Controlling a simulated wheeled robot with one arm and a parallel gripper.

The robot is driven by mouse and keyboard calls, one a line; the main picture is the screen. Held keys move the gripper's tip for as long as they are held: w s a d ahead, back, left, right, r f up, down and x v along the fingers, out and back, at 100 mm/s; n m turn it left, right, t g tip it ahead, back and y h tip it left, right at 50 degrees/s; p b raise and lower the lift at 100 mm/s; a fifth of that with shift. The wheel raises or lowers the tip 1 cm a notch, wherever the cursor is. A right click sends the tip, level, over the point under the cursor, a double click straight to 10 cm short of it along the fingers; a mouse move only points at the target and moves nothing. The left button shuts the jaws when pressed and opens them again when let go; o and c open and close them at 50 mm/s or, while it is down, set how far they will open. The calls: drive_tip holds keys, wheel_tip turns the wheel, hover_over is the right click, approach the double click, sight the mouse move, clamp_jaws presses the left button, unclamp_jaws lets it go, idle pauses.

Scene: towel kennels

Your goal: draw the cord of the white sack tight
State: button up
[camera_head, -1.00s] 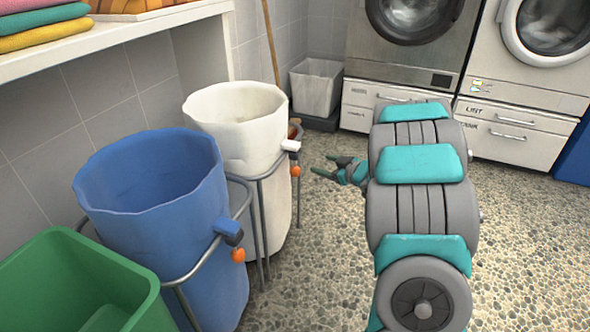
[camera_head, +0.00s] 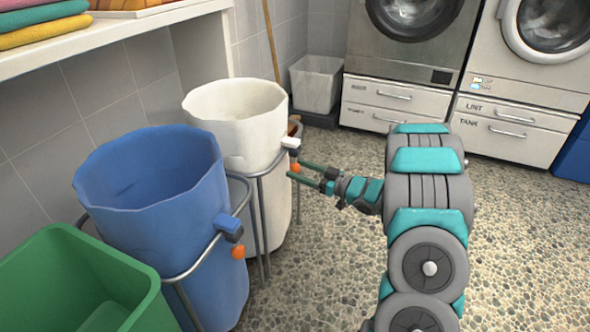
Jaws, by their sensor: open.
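The white sack (camera_head: 235,118) stands open-mouthed in a grey metal frame at centre left. A white cord lock (camera_head: 291,142) sits at the right side of its rim. An orange cord end (camera_head: 295,167) hangs just below the lock. My gripper (camera_head: 297,171) points left with its two fingers at the orange end. The fingers look parted. I cannot tell whether the orange end is between them or only behind or beside them. The cord itself around the rim is too small to make out.
A blue sack (camera_head: 160,220) with a blue lock and orange end stands nearer, left of the white one. A green bin (camera_head: 85,285) is at front left. A shelf (camera_head: 120,35) with towels overhangs the left wall. Washing machines (camera_head: 400,80) stand behind. The pebbled floor at right is clear.

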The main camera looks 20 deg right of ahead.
drive_tip(key=shift+x, duration=1.1)
clamp_jaws()
idle(0.7)
